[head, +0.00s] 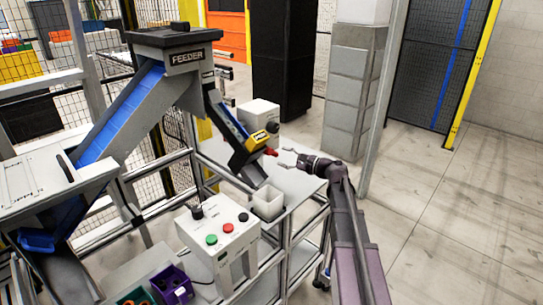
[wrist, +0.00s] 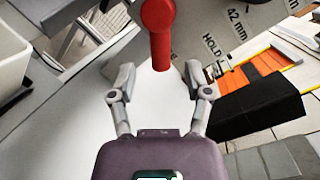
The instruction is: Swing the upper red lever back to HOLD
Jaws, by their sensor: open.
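The red lever (wrist: 158,32) is large at the top centre of the wrist view, its round end up and its shaft pointing down toward the gap between my fingers. In the head view the red lever (head: 270,152) is a small red tip beside the yellow block on the feeder chute. My gripper (wrist: 163,80) is open, with a finger on each side below the lever and nothing between them. In the head view my gripper (head: 284,158) reaches left toward the lever. A HOLD mark (wrist: 212,48) is printed right of the lever, near "42 mm" lettering.
The FEEDER unit (head: 186,57) with its blue chute stands left of my arm. A white bin (head: 268,203) sits on the table below the lever. A control box (head: 217,228) with buttons stands in front. Open floor lies to the right.

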